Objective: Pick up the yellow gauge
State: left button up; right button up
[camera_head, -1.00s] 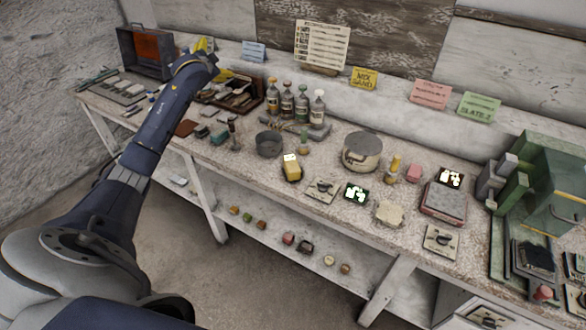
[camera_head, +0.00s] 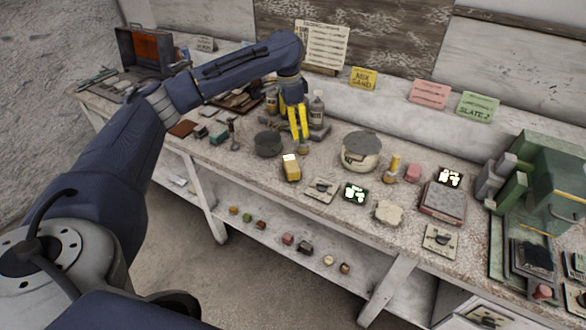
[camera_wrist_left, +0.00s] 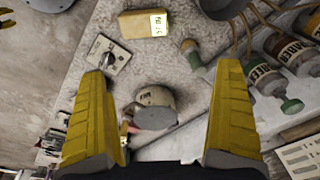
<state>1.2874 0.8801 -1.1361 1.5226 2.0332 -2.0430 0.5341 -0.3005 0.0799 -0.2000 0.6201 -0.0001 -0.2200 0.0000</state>
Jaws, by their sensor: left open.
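The yellow gauge (camera_head: 291,168) is a small yellow box with a pale lit display. It stands on the workbench near the front edge. In the left wrist view the gauge (camera_wrist_left: 140,24) shows at the top, beyond my fingertips, with its display at its right end. My left gripper (camera_head: 298,128) hangs above the bench, just behind the gauge in the head view, beside the bottles. Its two yellow fingers (camera_wrist_left: 163,70) are wide apart with nothing between them, and do not touch the gauge. My right gripper is in neither view.
A lidded pot (camera_head: 361,153) stands right of the gauge and a dark round bowl (camera_head: 267,145) left of it. A card with a knob (camera_head: 321,189) lies close to its right. Bottles (camera_head: 317,108) stand behind. A small vial (camera_wrist_left: 191,50) is near the gauge.

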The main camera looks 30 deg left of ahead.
aim_at(291, 163)
pick_arm(q)
jog(key=shift+g, duration=0.7)
jog(key=f, duration=0.4)
jog(key=s+f, duration=0.1)
jog(key=f, duration=0.3)
jog(key=s+f, duration=0.1)
jog(key=f, duration=0.3)
jog(key=shift+s+d, duration=0.1)
jog(key=shift+d, duration=0.1)
jog(key=shift+s+d+f, duration=0.1)
jog(key=shift+s+f, duration=0.05)
jog(key=shift+f, duration=0.8)
jog(key=shift+s+f, duration=0.1)
jog(key=shift+f, duration=1.7)
jog(key=c, duration=1.4)
jog(key=shift+r, duration=0.1)
jog(key=shift+w+r, duration=0.1)
